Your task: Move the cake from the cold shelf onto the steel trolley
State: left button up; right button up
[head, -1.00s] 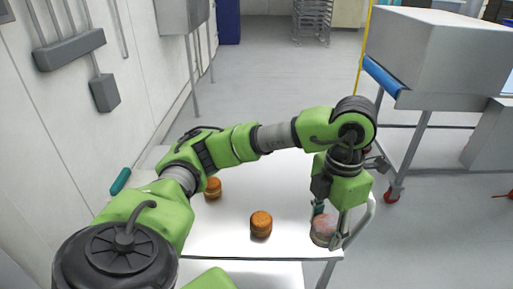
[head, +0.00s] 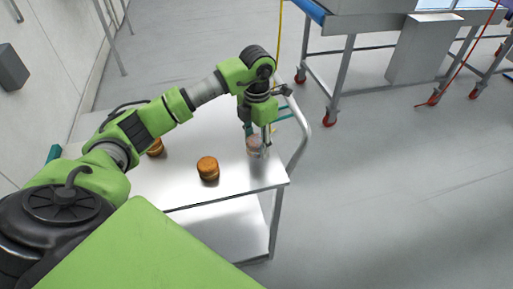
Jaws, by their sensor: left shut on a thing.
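The steel trolley (head: 180,188) stands in front of me, with a flat shiny top, a lower shelf and a rail at its right end. My left gripper (head: 257,147) points down over the right end of the top and is shut on a small round pinkish cake (head: 253,142). The fingers partly cover this cake. It is at or just above the trolley top; I cannot tell whether it touches. My right gripper is out of view, and no cold shelf can be made out.
Two orange-brown round cakes stand on the trolley: one (head: 208,169) left of the held cake, the other (head: 155,148) farther left beside my arm. A wheeled steel table (head: 345,60) stands behind on the right. The floor (head: 400,190) right of the trolley is clear.

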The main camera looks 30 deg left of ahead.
aim_at(257, 149)
pick_arm(q)
notch_tip(257, 149, down, 3)
jog(key=shift+w+a+f+p, duration=0.1)
jog(key=shift+a+f+p, duration=0.1)
jog(key=shift+p, duration=0.45)
jog(key=shift+d+f, duration=0.1)
jog(key=shift+f, duration=0.05)
jog(key=o, duration=0.7)
jog(key=shift+o, duration=0.2)
jog(key=shift+r, duration=0.35)
notch_tip(257, 149, up, 12)
jog(key=b, duration=0.2)
jog(key=shift+f+b, duration=0.2)
jog(key=shift+b, duration=0.15)
